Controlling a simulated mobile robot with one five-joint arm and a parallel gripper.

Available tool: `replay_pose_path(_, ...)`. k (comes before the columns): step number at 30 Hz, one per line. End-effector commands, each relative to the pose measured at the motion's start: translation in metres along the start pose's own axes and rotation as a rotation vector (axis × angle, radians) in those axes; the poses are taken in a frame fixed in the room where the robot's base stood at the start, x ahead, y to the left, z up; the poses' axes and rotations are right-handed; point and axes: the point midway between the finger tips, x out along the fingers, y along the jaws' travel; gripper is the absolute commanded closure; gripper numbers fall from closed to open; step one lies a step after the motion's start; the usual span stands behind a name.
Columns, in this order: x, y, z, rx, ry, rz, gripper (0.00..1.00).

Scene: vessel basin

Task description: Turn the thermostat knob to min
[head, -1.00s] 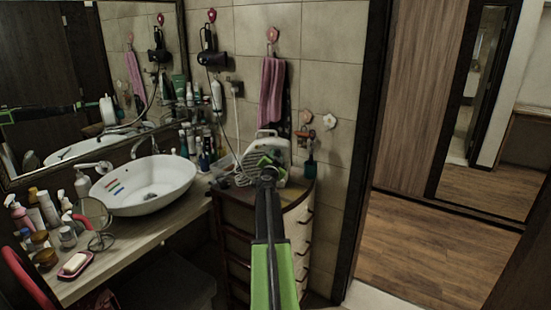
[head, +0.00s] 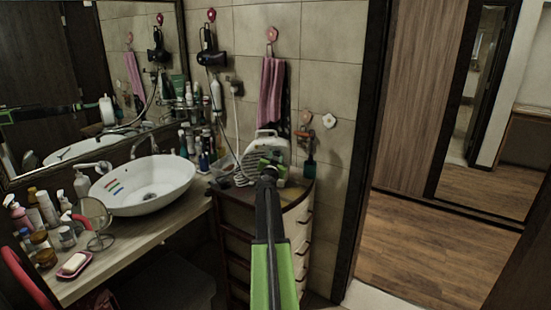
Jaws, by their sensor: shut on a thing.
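A white heater-like appliance (head: 268,136) with a handle on top stands on the dark cabinet with curved drawers. My arm reaches up from the bottom, and my gripper (head: 273,160) is at the front of the appliance.
The dark cabinet (head: 238,204) stands below the appliance. A white basin (head: 150,186) sits on the counter at left. A pink towel (head: 271,95) hangs above. A doorway opens onto clear wooden floor at right.

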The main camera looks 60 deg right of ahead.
Motion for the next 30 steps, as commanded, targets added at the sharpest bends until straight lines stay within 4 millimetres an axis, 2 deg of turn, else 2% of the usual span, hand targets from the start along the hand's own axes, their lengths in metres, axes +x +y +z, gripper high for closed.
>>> replay_pose_path(3, 0.000, 0.002, 0.000, -0.001, 0.001, 0.003, 1.00)
replay_pose_path(4, 0.000, 0.002, 0.000, 0.000, 0.001, 0.003, 0.67)
replay_pose_path(8, 0.000, 0.001, 0.000, 0.000, 0.001, 0.003, 0.50)
replay_pose_path(17, -0.001, 0.001, 0.000, 0.001, 0.000, 0.001, 0.49)
replay_pose_path(20, -0.010, 0.001, 0.000, 0.001, 0.000, 0.001, 0.49)
replay_pose_path(23, -0.032, 0.001, 0.000, 0.001, 0.000, 0.000, 0.49)
replay_pose_path(30, -0.102, 0.002, -0.001, 0.001, 0.000, 0.001, 0.49)
